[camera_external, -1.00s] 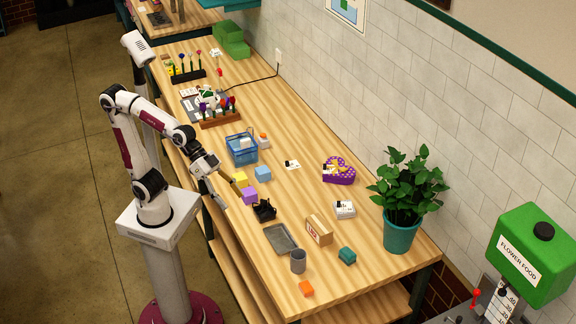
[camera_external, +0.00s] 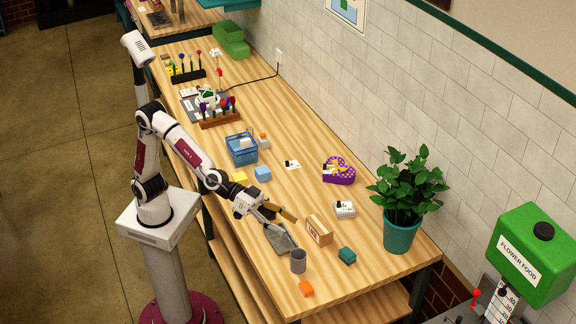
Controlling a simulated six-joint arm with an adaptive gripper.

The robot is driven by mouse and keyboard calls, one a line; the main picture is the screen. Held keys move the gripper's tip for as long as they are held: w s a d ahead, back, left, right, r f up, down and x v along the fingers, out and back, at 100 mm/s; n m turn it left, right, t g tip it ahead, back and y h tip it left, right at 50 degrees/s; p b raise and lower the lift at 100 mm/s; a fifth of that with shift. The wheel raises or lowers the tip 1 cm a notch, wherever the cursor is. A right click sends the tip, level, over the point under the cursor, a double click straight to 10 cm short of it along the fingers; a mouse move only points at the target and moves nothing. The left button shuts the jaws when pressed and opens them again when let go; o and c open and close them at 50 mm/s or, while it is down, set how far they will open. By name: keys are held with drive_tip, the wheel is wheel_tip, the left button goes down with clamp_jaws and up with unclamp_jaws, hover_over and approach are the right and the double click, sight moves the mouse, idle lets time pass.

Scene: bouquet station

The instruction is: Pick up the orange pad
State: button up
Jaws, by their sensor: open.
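My gripper (camera_external: 284,228) is open and empty. It hangs over the grey tray, to the upper left of the pad and clearly apart from it. Nothing covers the pad.
The grey cup (camera_external: 298,261) stands between my gripper and the pad. The grey tray (camera_external: 283,245) lies partly under my gripper. A cardboard box (camera_external: 319,229) and a teal block (camera_external: 347,255) sit to the right. Bare table lies to the right of the pad.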

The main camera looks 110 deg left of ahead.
drive_tip(key=w+d+f+n+t+y, duration=0.1)
drive_tip(key=w+d+f+n+y, duration=0.15)
drive_tip(key=w+f, duration=0.4)
drive_tip(key=n+y, duration=0.2)
drive_tip(key=y, duration=0.2)
hover_over(301, 288)
drive_tip(key=w+d, duration=0.4)
wheel_tip(301, 288, down, 5)
drive_tip(key=s+f+n+g+y, duration=0.1)
drive_tip(key=s+f+y, duration=0.1)
drive_tip(key=f, duration=0.4)
drive_tip(key=s+f+g+y, duration=0.1)
drive_tip(key=s+f+y, duration=0.1)
drive_tip(key=f, duration=0.4)
drive_tip(key=s+f+n+y, duration=0.1)
drive_tip(key=s+f+y, duration=0.2)
drive_tip(key=f, duration=0.3)
drive_tip(key=shift+d+f+n+g+y, duration=0.2)
drive_tip(key=shift+f+n+g+y, duration=0.05)
drive_tip(key=shift+n+g+y, duration=0.15)
drive_tip(key=shift+s+f+y, duration=0.25)
drive_tip(key=shift+s+f, duration=0.25)
drive_tip(key=shift+f, duration=0.05)
drive_tip(key=shift+w+a, duration=0.1)
drive_tip(key=shift+x, duration=1.2)
